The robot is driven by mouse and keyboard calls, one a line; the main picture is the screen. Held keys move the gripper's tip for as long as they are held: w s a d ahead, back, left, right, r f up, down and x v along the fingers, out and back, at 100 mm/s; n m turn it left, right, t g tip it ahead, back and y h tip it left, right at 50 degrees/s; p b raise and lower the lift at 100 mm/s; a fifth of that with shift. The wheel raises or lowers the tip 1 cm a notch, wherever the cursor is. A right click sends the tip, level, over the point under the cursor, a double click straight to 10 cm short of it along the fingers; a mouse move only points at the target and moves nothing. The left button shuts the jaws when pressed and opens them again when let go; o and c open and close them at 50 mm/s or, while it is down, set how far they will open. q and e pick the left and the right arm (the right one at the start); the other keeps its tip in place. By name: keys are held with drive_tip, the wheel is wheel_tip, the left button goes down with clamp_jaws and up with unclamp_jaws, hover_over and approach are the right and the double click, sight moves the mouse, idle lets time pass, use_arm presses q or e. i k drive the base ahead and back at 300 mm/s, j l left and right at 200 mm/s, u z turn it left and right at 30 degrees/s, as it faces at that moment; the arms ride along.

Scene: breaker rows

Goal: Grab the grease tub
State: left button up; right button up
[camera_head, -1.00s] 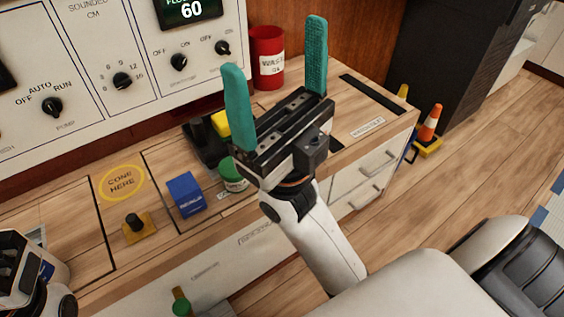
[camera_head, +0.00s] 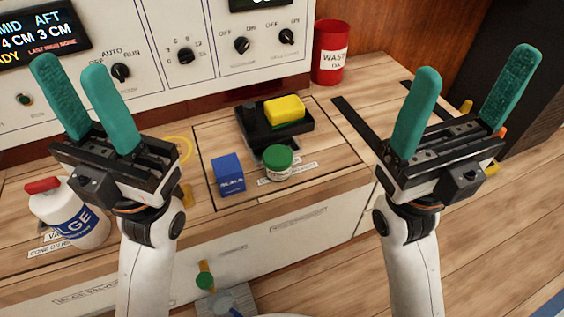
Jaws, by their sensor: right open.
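The grease tub appears to be the small white jar with a green lid (camera_head: 278,161). It stands upright on the wooden counter, near the front edge, between my two grippers, with its label too small to read. My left gripper (camera_head: 71,66) is up on the left, empty, with a narrow gap between its teal fingers. My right gripper (camera_head: 477,64) is up on the right, wide open and empty. Neither gripper touches the tub.
A blue box (camera_head: 228,174) stands just left of the tub. A black tray (camera_head: 256,131) holding a yellow-and-green sponge (camera_head: 285,108) is right behind it. A red waste can (camera_head: 331,50) is at the back. A red-capped white bottle (camera_head: 75,218) stands at left.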

sight(277, 160)
drive_tip(key=k+l, duration=0.1)
drive_tip(key=l, duration=0.2)
drive_tip(key=k+l+u, duration=0.1)
drive_tip(key=l, duration=0.25)
drive_tip(key=k+l, duration=0.15)
drive_tip(key=l, duration=0.15)
drive_tip(key=k+l, duration=0.15)
drive_tip(key=l, duration=0.15)
drive_tip(key=u, duration=0.05)
